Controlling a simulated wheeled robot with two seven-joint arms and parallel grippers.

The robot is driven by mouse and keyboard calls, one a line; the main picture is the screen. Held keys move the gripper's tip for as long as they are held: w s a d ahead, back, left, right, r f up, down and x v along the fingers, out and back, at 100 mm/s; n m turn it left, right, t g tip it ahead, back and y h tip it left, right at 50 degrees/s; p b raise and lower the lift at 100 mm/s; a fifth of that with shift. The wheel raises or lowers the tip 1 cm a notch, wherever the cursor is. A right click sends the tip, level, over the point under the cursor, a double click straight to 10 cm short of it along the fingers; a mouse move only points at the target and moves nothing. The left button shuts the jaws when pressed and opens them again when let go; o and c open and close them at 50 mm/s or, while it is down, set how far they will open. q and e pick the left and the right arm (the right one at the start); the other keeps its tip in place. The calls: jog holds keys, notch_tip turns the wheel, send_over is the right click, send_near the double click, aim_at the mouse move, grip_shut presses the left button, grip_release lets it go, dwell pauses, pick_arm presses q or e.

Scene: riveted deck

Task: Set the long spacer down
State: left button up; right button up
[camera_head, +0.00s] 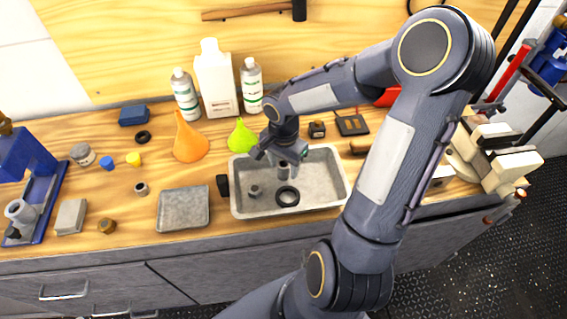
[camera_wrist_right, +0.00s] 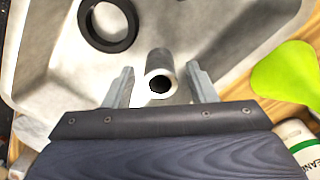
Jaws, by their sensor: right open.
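The long spacer (camera_wrist_right: 162,64) is a grey metal tube with a dark bore. In the right wrist view it stands between the two fingers of my right gripper (camera_wrist_right: 160,88), with a gap visible on each side. In the head view the spacer (camera_head: 283,174) shows just below my right gripper (camera_head: 279,163), inside the grey metal tray (camera_head: 239,208). The right gripper is open around it. Whether the spacer's lower end rests on the tray floor is hard to tell. My left gripper is not in view.
A shallow grey tray (camera_head: 183,209) lies to the left.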

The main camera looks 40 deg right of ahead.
aim_at(283, 164)
notch_tip(283, 164, up, 11)
jog(key=s+a+r+n+t+y, duration=0.2)
jog(key=s+a+n+t, duration=0.3)
jog(key=s+a+n, duration=0.5)
jog(key=s+n+y, duration=0.1)
jog(key=s+n, duration=0.2)
jog(key=shift+s+a+r+t+y+p, duration=0.2)
jog(key=shift+r+t+y+p, duration=0.1)
jog(key=shift+r+y+p, duration=0.1)
